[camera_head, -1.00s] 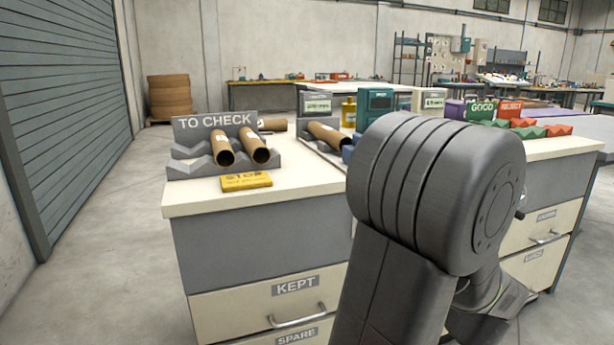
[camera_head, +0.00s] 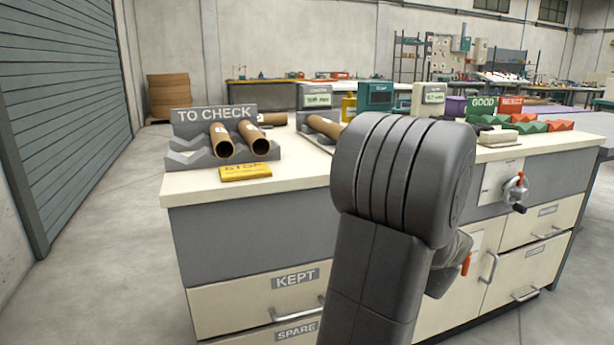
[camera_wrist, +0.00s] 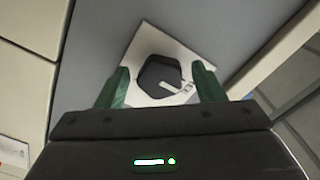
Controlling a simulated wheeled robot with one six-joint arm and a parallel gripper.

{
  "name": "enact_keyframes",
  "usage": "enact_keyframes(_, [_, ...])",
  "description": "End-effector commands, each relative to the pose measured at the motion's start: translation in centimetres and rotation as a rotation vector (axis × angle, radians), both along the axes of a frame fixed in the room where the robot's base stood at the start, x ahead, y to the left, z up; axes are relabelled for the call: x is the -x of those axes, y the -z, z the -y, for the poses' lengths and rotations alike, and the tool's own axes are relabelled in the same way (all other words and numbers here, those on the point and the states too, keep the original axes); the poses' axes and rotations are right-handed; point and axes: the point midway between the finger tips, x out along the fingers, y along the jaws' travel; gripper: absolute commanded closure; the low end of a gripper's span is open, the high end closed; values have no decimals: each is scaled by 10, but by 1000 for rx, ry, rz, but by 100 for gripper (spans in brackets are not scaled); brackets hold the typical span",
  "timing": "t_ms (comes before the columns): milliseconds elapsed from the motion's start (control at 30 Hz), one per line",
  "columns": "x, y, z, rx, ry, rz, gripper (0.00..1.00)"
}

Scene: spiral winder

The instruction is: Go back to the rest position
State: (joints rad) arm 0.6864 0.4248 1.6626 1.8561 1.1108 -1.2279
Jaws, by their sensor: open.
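My gripper (camera_wrist: 161,80) shows in the wrist view with its two green fingers spread apart and nothing held between them. Beyond the fingers is a dark hexagonal knob (camera_wrist: 158,73) with a pale pointer, on a white square plate (camera_wrist: 150,36) fixed to a grey panel. I cannot tell the distance from the fingers to the knob.
The bench top (camera_head: 290,165) bears a TO CHECK rack (camera_head: 182,150) with brown tubes and a yellow STOP block (camera_head: 245,171). A crank (camera_head: 516,190) sticks out of the bench front, right of my arm. Open floor (camera_head: 110,240) lies left.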

Motion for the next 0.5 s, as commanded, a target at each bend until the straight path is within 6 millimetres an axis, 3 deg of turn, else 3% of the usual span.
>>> enact_keyframes(500, [1,-7,-1,-424,1,-155,38])
